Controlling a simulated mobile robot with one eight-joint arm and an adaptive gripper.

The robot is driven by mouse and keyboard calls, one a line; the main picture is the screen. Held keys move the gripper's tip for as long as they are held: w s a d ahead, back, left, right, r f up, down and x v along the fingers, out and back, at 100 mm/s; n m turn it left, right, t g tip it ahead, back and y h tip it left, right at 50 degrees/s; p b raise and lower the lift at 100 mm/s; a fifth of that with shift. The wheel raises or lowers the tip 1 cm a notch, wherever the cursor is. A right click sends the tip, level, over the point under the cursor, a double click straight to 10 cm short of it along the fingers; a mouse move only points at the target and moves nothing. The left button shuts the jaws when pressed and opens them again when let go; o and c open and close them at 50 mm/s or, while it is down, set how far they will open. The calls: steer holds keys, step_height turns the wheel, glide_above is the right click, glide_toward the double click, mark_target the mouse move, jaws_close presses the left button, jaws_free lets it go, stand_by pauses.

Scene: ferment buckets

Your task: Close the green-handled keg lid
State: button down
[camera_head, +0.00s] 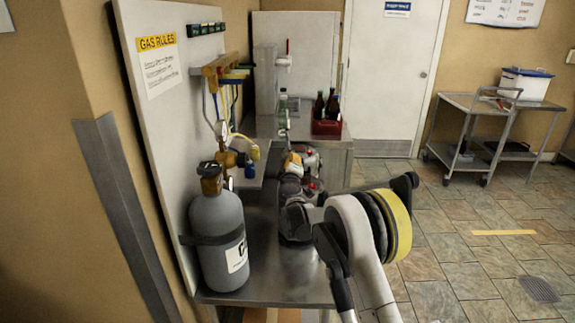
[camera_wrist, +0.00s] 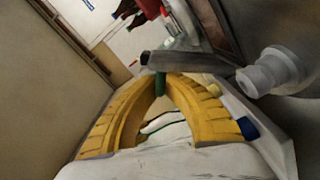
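In the wrist view, my gripper's yellow fingers (camera_wrist: 165,84) lean in toward each other, and their tips close on a small green handle (camera_wrist: 160,85). The handle meets a dark grey bar (camera_wrist: 180,62) just past the tips. In the head view my gripper (camera_head: 293,160) is at the metal bench, small and partly covered by my arm. The green handle cannot be made out there. The keg and most of its lid are hidden, so how far the lid stands open cannot be told.
A grey gas cylinder (camera_head: 218,240) stands left of my arm, by a white panel (camera_head: 165,120) with hoses. Brown bottles and a red crate (camera_head: 327,127) are on the bench behind. A metal cart (camera_head: 470,104) is far right.

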steer(key=d+m, duration=0.2)
steer(key=m, duration=0.1)
steer(key=shift+d+f+m, duration=0.25)
steer(key=shift+f+m, duration=0.05)
steer(key=shift+f, duration=0.1)
steer(key=m, duration=0.1)
steer(key=d+f+m, duration=0.1)
steer(key=shift+d+f+m, duration=0.1)
steer(key=shift+d+m, duration=0.2)
steer(key=shift+m, duration=0.1)
steer(key=shift+d+f, duration=0.25)
steer(key=shift+d, duration=0.05)
steer(key=shift+d+f, duration=0.15)
steer(key=c, duration=1.5)
jaws_free()
steer(key=shift+c, duration=0.2)
steer(key=shift+s, duration=0.4)
steer(key=s, duration=1.1)
steer(key=shift+a, duration=0.2)
